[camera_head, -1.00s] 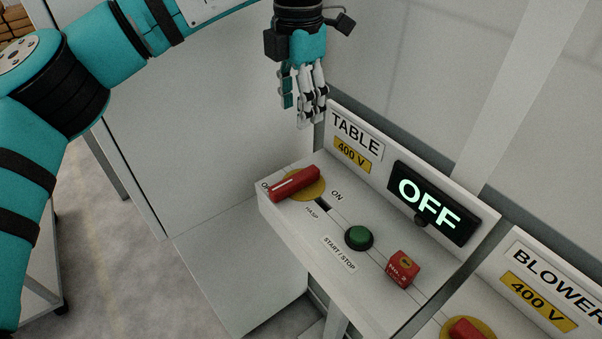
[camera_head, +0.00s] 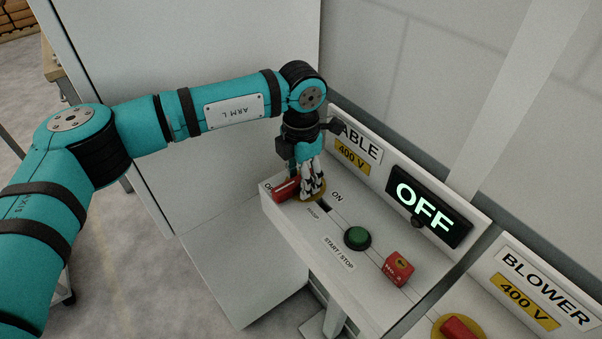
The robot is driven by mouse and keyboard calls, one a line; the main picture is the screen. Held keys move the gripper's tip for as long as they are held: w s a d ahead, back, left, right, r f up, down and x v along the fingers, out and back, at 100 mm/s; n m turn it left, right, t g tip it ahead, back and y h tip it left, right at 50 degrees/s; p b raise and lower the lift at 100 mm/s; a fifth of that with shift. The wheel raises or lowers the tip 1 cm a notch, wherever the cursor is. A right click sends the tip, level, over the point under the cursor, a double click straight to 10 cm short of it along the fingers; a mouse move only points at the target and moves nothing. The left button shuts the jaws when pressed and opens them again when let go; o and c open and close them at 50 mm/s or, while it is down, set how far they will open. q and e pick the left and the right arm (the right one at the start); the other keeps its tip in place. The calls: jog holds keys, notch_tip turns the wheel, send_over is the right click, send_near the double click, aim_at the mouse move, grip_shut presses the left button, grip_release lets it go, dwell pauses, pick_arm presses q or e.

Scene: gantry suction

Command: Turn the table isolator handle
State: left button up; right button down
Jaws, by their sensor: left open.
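The table isolator handle (camera_head: 286,188) is a red bar on a yellow disc (camera_head: 313,199), on the white control panel below the TABLE 400 V sign (camera_head: 358,145). The visible end of the handle points left, toward the OFF mark. My left gripper (camera_head: 309,190) points down over the disc, with its fingers at the handle. It is open, and the fingers hide the handle's right part. I cannot tell whether they touch it. The display (camera_head: 431,207) reads OFF. My right gripper is not in view.
A green start/stop button (camera_head: 357,238) and a red padlock-like block (camera_head: 397,268) sit on the same panel, right of the handle. A second panel with a BLOWER 400 V sign (camera_head: 541,287) and a red handle (camera_head: 461,328) is at the lower right.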

pick_arm(q)
jog(key=shift+f, duration=0.1)
grip_shut()
dwell(0.3)
